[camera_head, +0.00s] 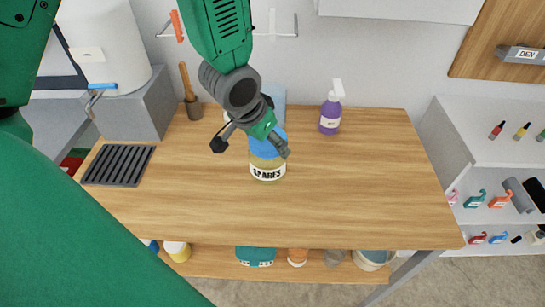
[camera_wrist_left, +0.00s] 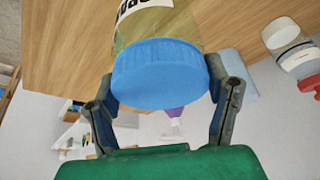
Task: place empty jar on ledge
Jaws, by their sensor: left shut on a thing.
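A squat jar (camera_head: 268,170) with a blue lid, a yellowish see-through body and a "SPARES" label is upright at the middle of the wooden tabletop. My left gripper (camera_head: 255,145) comes down from above and is shut on it around the lid. In the left wrist view the blue lid (camera_wrist_left: 160,75) sits between the two fingers of my left gripper (camera_wrist_left: 168,88). I cannot tell whether the jar's base touches the wood or whether anything is inside. Which surface is the ledge is unclear. My right gripper is out of view.
The tabletop (camera_head: 370,200) is clear to the right and in front. A purple spray bottle (camera_head: 330,115) stands at the back, and a dark slotted tray (camera_head: 118,165) lies at the left. A lower wooden shelf (camera_head: 215,262) holds several containers. White shelving (camera_head: 480,150) stands at right.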

